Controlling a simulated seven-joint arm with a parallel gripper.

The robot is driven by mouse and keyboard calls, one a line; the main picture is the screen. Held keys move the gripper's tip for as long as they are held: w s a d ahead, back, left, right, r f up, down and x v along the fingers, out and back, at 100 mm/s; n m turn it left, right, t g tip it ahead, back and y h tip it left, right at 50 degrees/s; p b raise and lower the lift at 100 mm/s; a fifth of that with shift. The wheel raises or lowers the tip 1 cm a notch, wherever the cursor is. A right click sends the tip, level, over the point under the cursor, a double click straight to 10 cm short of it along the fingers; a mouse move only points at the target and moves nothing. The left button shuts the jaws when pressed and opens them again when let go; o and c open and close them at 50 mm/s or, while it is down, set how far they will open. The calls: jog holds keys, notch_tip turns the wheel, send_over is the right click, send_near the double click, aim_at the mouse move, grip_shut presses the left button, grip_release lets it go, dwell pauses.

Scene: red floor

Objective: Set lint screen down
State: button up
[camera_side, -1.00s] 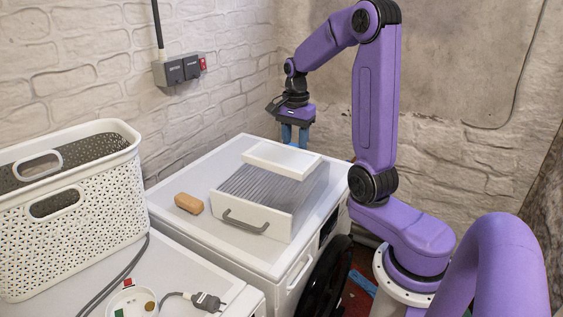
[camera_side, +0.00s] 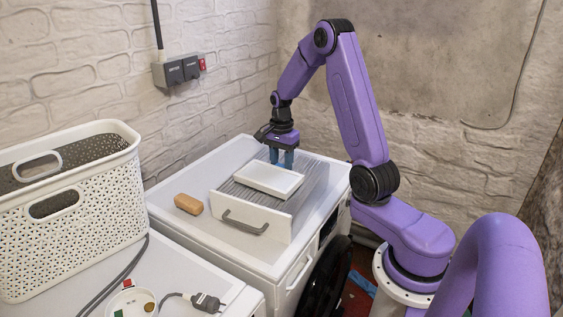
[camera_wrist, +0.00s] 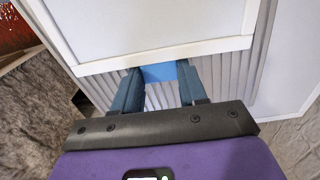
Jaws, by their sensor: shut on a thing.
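The lint screen (camera_side: 269,181) is a flat white-framed panel with a pale face. My gripper (camera_side: 282,163) is shut on its far edge in the side view. In the wrist view the screen (camera_wrist: 150,22) fills the top, and a blue tab (camera_wrist: 160,72) shows between the fingers of my gripper (camera_wrist: 158,78). The screen is over a white box with grey ribs and a front handle (camera_side: 248,222). It looks nearly level and close to the ribs; whether it touches them I cannot tell.
The box stands on a white machine top (camera_side: 190,236). A tan block (camera_side: 188,204) lies left of the box. A white basket (camera_side: 75,215) and a plug on a cable (camera_side: 207,301) are on the neighbouring machine. A socket (camera_side: 180,70) is on the brick wall.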

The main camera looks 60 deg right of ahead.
jog(key=shift+f, duration=0.15)
jog(key=o, duration=1.1)
